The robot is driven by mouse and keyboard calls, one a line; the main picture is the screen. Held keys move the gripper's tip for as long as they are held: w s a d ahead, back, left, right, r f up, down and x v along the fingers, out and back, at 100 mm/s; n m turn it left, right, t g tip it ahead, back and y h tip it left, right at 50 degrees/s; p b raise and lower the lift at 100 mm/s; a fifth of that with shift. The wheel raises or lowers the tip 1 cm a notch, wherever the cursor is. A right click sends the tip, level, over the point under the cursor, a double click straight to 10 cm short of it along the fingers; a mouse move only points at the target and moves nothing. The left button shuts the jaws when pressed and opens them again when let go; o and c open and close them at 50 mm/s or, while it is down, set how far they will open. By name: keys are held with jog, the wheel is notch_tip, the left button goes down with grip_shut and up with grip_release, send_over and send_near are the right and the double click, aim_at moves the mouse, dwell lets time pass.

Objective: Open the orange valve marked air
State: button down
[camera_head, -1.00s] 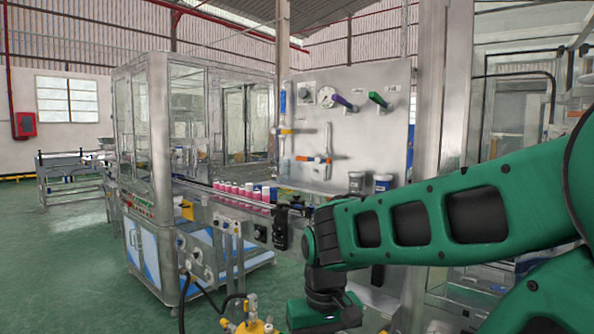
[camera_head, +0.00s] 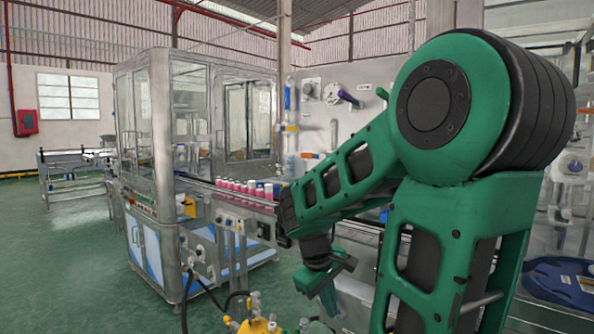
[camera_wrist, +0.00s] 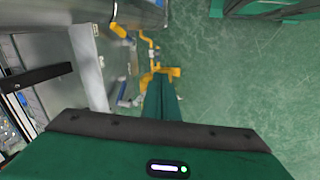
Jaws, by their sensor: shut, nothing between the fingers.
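No air marking is legible on either. My gripper (camera_head: 329,300) hangs low in front of the conveyor, well below and apart from these handles, pointing down. In the wrist view its green fingers (camera_wrist: 160,95) are together and empty. Yellow fittings (camera_wrist: 160,73) show beyond the fingertips in that view.
The conveyor carries a row of pink and white cans (camera_head: 240,187) beside a glass-walled machine (camera_head: 190,130). A yellow fitting with a black hose (camera_head: 258,325) stands near the floor at bottom. A purple-handled valve (camera_head: 347,97) is on the panel. Green floor at left is clear.

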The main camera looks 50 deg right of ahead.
aim_at(316, 156)
jog(key=w+d+r+n+h, duration=0.7)
jog(key=w+d+n+h, duration=0.15)
jog(key=w+d, duration=0.4)
jog(key=w+a+r+n+t+h, duration=0.1)
jog(key=w+a+r+n+h, duration=0.3)
jog(key=w+r+n+h, duration=0.8)
jog(key=d+r+y, duration=0.1)
jog(key=d+r, duration=0.1)
jog(key=d, duration=0.1)
jog(key=w+d+r+y, duration=0.1)
jog(key=d+r, duration=0.1)
jog(key=d, duration=0.1)
jog(key=d+r+y, duration=0.1)
jog(key=d+r, duration=0.2)
jog(key=shift+w+d+m+y, duration=0.15)
jog(key=shift+w+m+y, duration=0.1)
jog(key=shift+w, duration=0.15)
jog(key=shift+r, duration=1.9)
jog(key=shift+a, duration=0.2)
jog(key=shift+d, duration=0.1)
